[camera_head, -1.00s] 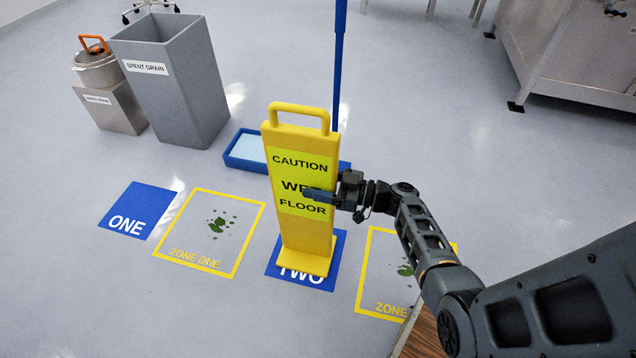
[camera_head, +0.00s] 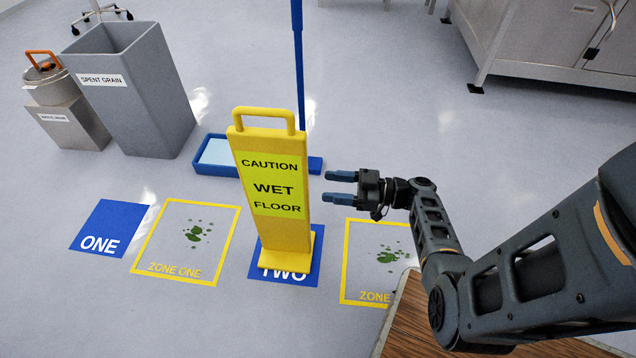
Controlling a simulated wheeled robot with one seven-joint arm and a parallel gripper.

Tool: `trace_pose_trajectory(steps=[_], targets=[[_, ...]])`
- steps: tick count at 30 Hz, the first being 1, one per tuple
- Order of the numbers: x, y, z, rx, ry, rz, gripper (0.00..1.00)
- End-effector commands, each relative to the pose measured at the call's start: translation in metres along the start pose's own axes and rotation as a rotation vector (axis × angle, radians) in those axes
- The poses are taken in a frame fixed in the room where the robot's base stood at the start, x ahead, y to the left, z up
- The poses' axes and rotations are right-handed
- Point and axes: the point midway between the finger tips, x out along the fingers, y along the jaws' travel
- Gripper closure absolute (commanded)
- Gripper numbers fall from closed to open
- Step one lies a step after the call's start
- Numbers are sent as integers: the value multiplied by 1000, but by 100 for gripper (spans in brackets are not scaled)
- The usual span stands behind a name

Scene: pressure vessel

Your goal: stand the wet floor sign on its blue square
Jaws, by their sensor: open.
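The yellow wet floor sign (camera_head: 272,190) stands upright, reading "CAUTION WET FLOOR", with a loop handle on top. Its base rests on the blue square marked TWO (camera_head: 303,270), covering much of that square and part of its lettering. Another blue square, marked ONE (camera_head: 112,222), lies bare at the left. My gripper (camera_head: 334,186) is open and empty just right of the sign, apart from it, its two blue fingers pointing left toward the sign.
Yellow outlined zones (camera_head: 237,215) with green spots flank square TWO. A blue tray (camera_head: 205,170) and a blue pole (camera_head: 300,80) stand behind the sign. The grey spent grain bin (camera_head: 150,110) is at the back left. A wooden surface (camera_head: 420,325) is at the lower right.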

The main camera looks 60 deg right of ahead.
Motion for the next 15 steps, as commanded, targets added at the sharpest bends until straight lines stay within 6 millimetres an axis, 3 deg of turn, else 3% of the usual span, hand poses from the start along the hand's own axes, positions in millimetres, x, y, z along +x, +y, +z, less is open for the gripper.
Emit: trace_pose_trajectory(steps=[8, 11, 15], targets=[[-6, -4, 3, 10, -11, -3, 40], [3, -24, 19, 65, -79, -11, 40], [15, -83, 61, 204, -294, -5, 40]])
